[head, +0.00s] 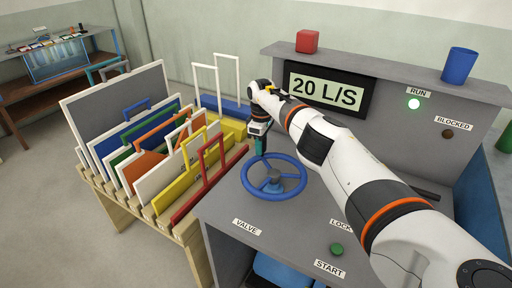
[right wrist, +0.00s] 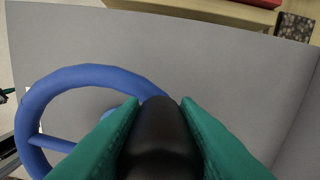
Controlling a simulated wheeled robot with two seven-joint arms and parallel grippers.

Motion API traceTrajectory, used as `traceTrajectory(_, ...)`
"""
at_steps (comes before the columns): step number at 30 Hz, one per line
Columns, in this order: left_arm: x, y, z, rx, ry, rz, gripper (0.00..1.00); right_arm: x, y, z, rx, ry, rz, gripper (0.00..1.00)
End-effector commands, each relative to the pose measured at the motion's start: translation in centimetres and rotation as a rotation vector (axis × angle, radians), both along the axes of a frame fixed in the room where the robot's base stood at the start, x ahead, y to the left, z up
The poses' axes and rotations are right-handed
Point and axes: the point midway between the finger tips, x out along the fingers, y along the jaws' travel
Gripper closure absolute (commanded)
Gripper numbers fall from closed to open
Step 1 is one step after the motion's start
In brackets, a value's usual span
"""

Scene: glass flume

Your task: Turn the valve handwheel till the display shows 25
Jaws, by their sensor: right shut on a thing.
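The blue valve handwheel (head: 273,178) lies on the grey console top, above the VALVE label (head: 247,227). In the right wrist view its rim (right wrist: 36,105) curves in from the left. My right gripper (head: 261,150) is at the wheel's far edge, fingers pointing down. In the right wrist view its green fingers are shut on a dark handle (right wrist: 161,130) that stands at the wheel's rim. The display (head: 326,92) reads 20 L/S. My left gripper does not show in the head view.
A green START button (head: 337,249) is at the front. A red block (head: 307,41) and blue cup (head: 459,66) stand on the ledge. A rack of coloured framed panels (head: 184,226) stands close left.

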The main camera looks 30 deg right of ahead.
Motion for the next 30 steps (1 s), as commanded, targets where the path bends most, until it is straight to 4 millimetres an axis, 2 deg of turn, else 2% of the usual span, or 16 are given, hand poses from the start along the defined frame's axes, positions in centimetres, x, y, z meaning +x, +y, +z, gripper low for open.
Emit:
traceTrajectory(6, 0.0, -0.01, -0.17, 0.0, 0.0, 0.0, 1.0, -0.21, -0.95, 0.06, -0.005, 0.0, -0.001, 1.0)
traceTrajectory(22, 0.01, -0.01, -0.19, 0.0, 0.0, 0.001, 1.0, -0.28, -1.18, 0.06, -0.006, 0.0, 0.0, 1.0)
traceTrajectory(23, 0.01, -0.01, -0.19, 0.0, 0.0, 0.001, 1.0, -0.27, -1.17, 0.06, -0.006, 0.0, 0.0, 0.66)
traceTrajectory(24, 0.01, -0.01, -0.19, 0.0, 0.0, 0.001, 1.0, -0.28, -1.16, 0.06, -0.006, 0.0, -0.001, 0.6)
traceTrajectory(26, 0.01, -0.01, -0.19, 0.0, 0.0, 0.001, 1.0, -0.27, -1.11, 0.04, -0.005, 0.0, 0.0, 0.5)
traceTrajectory(30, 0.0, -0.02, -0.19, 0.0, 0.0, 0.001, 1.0, -0.25, -1.0, 0.02, -0.004, 0.0, 0.001, 0.5)
